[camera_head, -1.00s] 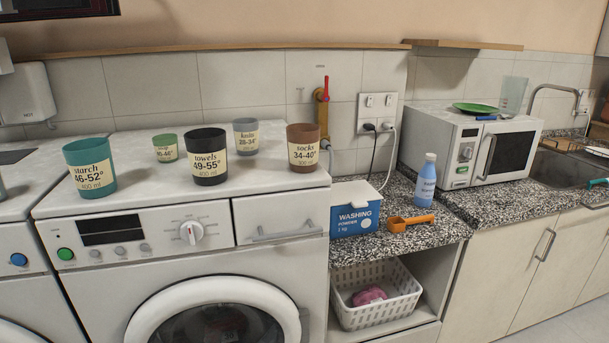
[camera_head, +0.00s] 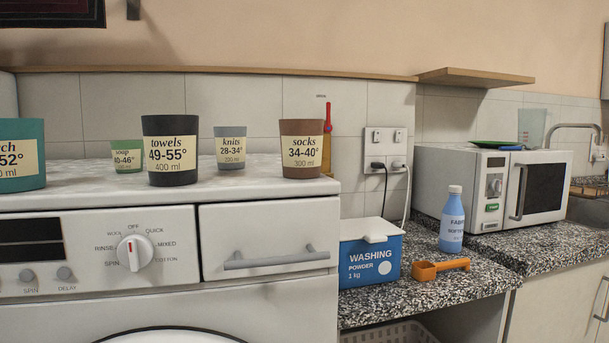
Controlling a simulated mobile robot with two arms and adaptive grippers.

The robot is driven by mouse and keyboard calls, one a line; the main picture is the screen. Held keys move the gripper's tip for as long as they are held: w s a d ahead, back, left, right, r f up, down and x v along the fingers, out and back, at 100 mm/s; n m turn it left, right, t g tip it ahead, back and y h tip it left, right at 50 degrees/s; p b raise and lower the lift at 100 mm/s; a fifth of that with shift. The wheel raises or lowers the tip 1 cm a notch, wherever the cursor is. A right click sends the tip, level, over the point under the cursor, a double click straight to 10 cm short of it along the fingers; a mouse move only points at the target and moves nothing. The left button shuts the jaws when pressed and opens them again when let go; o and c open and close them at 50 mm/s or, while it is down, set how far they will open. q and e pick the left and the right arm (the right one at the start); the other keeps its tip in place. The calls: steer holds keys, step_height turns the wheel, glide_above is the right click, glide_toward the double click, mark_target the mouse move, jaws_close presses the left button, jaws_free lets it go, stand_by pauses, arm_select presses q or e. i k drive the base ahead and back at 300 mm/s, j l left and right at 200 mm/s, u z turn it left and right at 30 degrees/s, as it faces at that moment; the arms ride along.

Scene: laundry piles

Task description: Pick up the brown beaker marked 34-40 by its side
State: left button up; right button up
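The brown beaker (camera_head: 302,172) has a cream label reading "socks 34-40°, 300 ml". It stands upright near the right front edge of the white washing machine's top (camera_head: 240,190). The grey "knits 28-34°" beaker (camera_head: 230,162) stands to its left and a little behind, apart from it. The black "towels 49-55°" beaker (camera_head: 170,182) is further left. A small green "soap" beaker (camera_head: 127,168) and a teal beaker (camera_head: 32,182), cut by the left edge, stand beyond. Neither of my grippers is in view.
A blue and white washing powder box (camera_head: 370,258), an orange scoop (camera_head: 440,268) and a blue bottle (camera_head: 452,222) stand on the lower speckled counter (camera_head: 420,294). A microwave (camera_head: 495,188) stands at right.

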mark_target(301, 140)
steer(key=i+l+u, duration=0.15)
steer(key=l+u, duration=0.2)
steer(key=i+l+u, duration=0.1)
steer(key=l+u, duration=0.15)
steer(key=u, duration=0.15)
steer(key=l+u, duration=0.35)
